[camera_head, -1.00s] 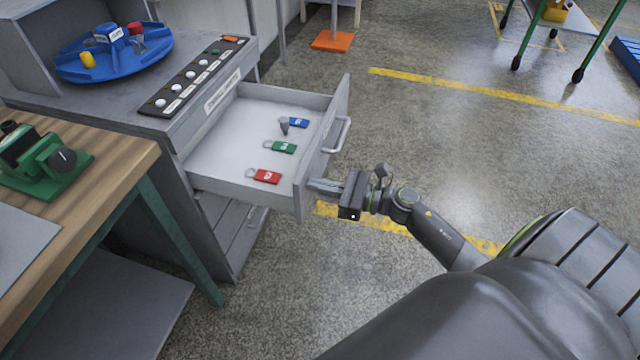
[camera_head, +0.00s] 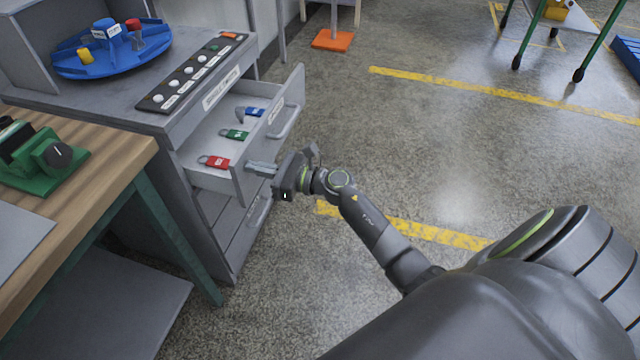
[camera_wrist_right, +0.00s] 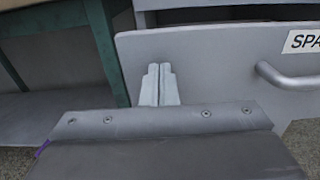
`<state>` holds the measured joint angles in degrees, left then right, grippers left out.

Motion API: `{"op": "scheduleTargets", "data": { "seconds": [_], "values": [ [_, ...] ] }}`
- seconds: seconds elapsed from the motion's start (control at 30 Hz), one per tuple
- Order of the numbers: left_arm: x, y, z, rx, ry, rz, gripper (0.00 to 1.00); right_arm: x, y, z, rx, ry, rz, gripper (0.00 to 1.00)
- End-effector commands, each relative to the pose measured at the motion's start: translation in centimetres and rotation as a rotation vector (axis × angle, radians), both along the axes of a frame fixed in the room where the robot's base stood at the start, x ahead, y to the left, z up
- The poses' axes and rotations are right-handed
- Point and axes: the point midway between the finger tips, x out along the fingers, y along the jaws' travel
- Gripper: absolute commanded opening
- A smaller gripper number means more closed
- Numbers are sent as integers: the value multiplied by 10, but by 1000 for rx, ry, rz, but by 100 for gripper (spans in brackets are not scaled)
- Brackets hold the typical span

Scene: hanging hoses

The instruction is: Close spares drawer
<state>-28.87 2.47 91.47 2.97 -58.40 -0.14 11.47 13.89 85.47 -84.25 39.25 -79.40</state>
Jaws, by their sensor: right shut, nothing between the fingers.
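The spares drawer (camera_head: 212,138) is the grey top drawer of the cabinet, and it is partly open. Red, green and blue tagged items lie in it: the red tag (camera_head: 216,162), the green tag (camera_head: 235,134) and the blue tag (camera_head: 254,112). My right gripper (camera_head: 250,166) is shut and empty, its fingertips at the near end of the drawer front. In the right wrist view the closed fingers (camera_wrist_right: 159,84) are against or just before the drawer front (camera_wrist_right: 210,70), left of its handle (camera_wrist_right: 285,77). My left gripper is not in view.
A workbench (camera_head: 80,165) with a green device (camera_head: 42,160) stands at the left. On the cabinet top are a blue round tray (camera_head: 110,62) and a dark strip with white knobs (camera_head: 190,75).

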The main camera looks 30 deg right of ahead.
Motion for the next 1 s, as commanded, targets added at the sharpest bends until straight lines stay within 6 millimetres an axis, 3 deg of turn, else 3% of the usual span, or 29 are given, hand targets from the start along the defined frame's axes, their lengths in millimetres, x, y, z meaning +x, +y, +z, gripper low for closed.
{"op": "scheduleTargets", "data": {
  "seconds": [0.4, 0.7, 1.0],
  "values": [
    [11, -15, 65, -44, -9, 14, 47, 71, 61, -3, 2, -1, 1, 0],
    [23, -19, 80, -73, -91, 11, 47, 104, 89, -2, 0, 0, 0, 0],
    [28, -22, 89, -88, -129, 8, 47, 117, 100, -1, 0, 1, -1, 0]
  ]
}}
